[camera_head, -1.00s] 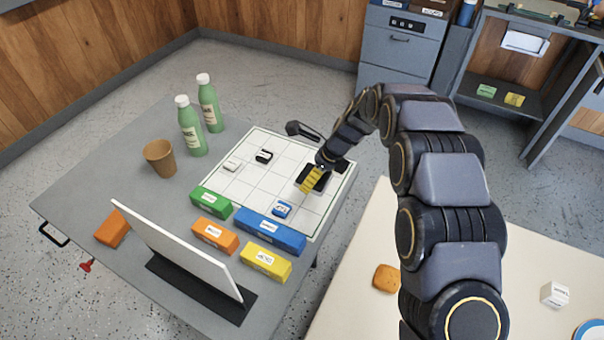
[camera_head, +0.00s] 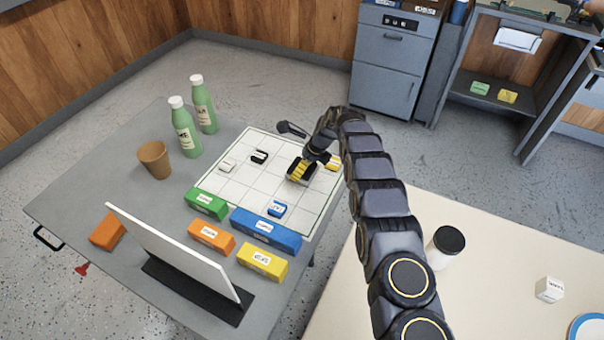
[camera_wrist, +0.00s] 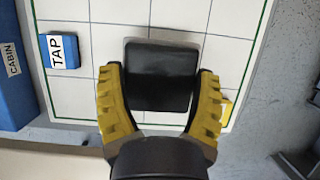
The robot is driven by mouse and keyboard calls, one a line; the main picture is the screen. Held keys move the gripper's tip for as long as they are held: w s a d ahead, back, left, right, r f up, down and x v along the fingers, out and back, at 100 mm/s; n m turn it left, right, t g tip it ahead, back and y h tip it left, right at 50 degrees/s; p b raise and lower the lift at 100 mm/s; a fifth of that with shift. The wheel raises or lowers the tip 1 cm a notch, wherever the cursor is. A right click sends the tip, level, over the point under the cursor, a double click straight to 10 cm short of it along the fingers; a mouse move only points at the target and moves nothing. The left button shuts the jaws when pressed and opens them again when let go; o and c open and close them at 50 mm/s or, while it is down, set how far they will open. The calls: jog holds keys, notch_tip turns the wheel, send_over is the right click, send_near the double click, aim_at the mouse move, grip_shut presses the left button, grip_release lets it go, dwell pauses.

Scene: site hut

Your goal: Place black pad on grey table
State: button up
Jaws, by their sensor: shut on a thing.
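The black pad (camera_wrist: 158,75) is a dark, rounded square between the two yellow fingers of my gripper (camera_wrist: 160,100) in the wrist view. The fingers are shut on its sides. In the head view my gripper (camera_head: 300,171) is over the right part of the white grid board and mostly hides the pad. I cannot tell whether the pad touches the board. The grey table (camera_head: 120,165) carries the board and has bare surface at its left and back.
The white grid board (camera_head: 232,187) holds a blue TAP block (camera_head: 277,209), a black block (camera_head: 259,157) and a yellow piece (camera_head: 333,163). Green bottles (camera_head: 185,135), a brown cup (camera_head: 154,160), coloured blocks and a white panel (camera_head: 172,252) surround it. A beige table (camera_head: 480,270) is right.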

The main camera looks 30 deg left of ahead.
jog(key=shift+w+a+f, duration=0.1)
jog(key=shift+w+f, duration=0.05)
jog(key=shift+f, duration=1.65)
jog(key=shift+f, duration=0.15)
jog(key=o, duration=1.1)
jog(key=shift+c, duration=0.2)
jog(key=v, duration=1.2)
